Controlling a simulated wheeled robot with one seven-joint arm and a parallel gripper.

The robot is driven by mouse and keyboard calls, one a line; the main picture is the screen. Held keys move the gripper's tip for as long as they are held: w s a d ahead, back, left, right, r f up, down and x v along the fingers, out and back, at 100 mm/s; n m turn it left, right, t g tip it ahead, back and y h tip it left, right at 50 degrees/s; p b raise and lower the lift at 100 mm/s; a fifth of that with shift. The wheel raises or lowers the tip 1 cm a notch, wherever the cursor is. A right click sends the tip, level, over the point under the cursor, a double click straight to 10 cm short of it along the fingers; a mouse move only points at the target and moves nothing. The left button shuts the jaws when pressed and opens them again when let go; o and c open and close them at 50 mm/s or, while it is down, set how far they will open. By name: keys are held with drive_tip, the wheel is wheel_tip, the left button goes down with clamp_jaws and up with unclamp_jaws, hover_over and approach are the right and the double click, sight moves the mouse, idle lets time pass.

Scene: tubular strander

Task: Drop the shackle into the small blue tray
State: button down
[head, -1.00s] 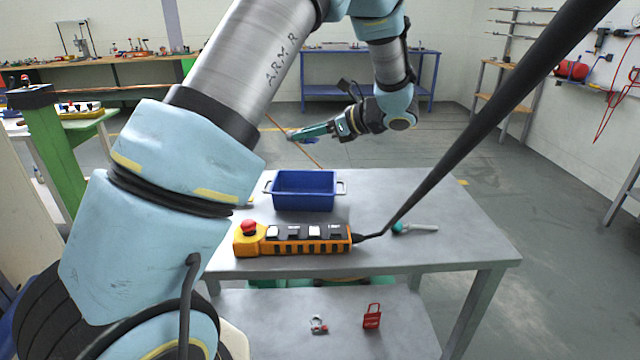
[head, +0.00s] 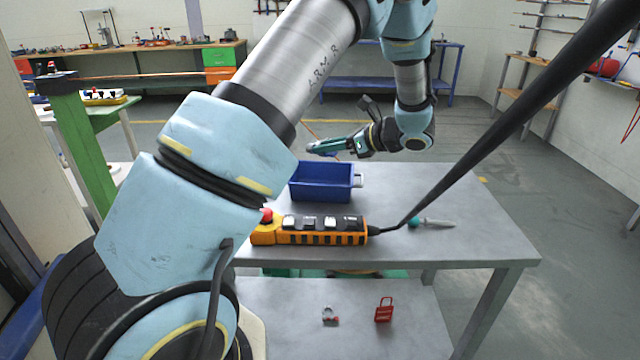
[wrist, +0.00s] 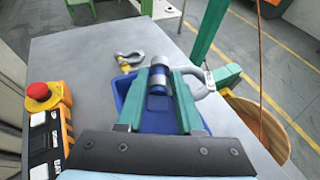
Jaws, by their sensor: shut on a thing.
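The small blue tray (head: 322,190) stands on the grey table. Its blue rim also shows in the wrist view (wrist: 203,122), under and around the fingers. My gripper (head: 322,148) is above the tray's far side in the head view.
An orange button box (head: 310,230) with a red button and black cable lies in front of the tray. A teal-handled tool (head: 430,222) lies right of it. A padlock (head: 330,315) and a red lockout piece (head: 384,309) are on the lower shelf. The table's right side is mostly clear.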

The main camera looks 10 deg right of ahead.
drive_tip(key=shift+c, duration=2.4)
unclamp_jaws()
